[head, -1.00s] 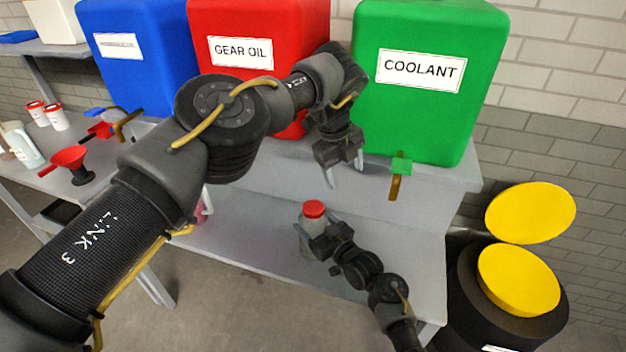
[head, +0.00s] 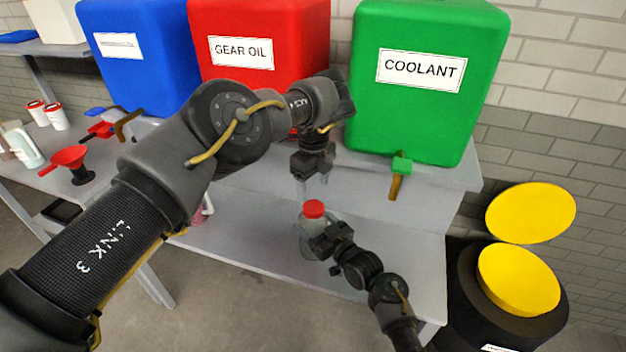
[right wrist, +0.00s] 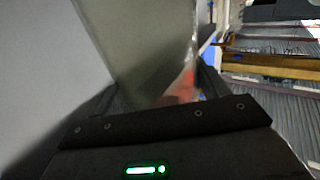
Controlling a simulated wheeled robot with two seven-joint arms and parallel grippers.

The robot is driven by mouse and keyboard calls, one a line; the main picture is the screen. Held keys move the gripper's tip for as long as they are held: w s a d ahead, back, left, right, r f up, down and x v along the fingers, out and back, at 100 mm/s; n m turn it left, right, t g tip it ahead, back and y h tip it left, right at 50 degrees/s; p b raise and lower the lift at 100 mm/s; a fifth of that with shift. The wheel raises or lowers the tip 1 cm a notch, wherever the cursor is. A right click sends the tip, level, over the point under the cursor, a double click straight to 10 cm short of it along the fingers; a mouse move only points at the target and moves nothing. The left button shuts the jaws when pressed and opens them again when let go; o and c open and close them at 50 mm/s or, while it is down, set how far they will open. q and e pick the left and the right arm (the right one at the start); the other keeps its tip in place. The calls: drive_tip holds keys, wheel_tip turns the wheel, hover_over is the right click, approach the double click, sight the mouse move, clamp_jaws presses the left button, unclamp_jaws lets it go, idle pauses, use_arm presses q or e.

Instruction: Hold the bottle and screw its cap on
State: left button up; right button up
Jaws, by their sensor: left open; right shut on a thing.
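A grey bottle (head: 308,245) stands upright on the lower shelf of the bench, with a red cap (head: 314,209) sitting on its top. I cannot tell how tightly the cap sits. My right gripper (head: 316,240) is shut on the bottle's body and hides part of it. In the right wrist view the bottle (right wrist: 150,55) fills the space between the fingers, large and blurred. My left gripper (head: 312,190) is open and empty, pointing down just above the cap, with a small gap between.
Blue, red gear oil (head: 300,50) and green coolant (head: 425,110) tanks stand on the upper shelf behind. The green tap (head: 401,166) hangs over its edge.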

sight(313, 207)
use_arm(q)
wheel_tip(313, 207, down, 7)
drive_tip(key=shift+r, duration=0.1)
idle(0.3)
drive_tip(key=c, duration=1)
drive_tip(key=o, duration=1.1)
drive_tip(key=shift+o, duration=0.2)
wheel_tip(313, 207, up, 12)
